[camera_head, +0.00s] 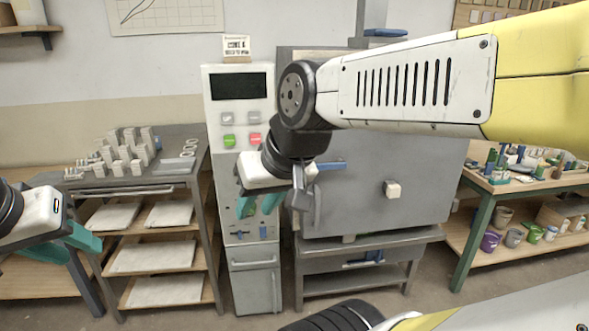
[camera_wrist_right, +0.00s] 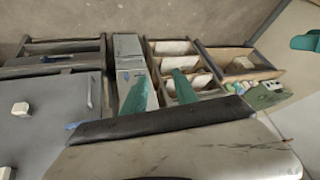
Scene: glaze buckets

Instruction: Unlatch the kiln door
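The kiln is a grey metal box in the middle of the head view, and its broad door (camera_head: 420,200) looks closed. A blue latch handle (camera_head: 331,165) sticks out at the door's left edge, partly behind my right wrist. It also shows small in the right wrist view (camera_wrist_right: 72,126). My right gripper (camera_head: 258,206) hangs left of the latch, in front of the control cabinet. Its teal fingers (camera_wrist_right: 160,92) are apart with nothing between them. My left gripper (camera_head: 68,245) is low at the far left, away from the kiln, its teal fingers seemingly apart and empty.
The control cabinet (camera_head: 240,180) with buttons stands left of the kiln. A shelf rack (camera_head: 150,185) with white pieces is further left. A workbench (camera_head: 480,186) with tools and pots stands at the right. A pale knob (camera_head: 393,189) sits on the door.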

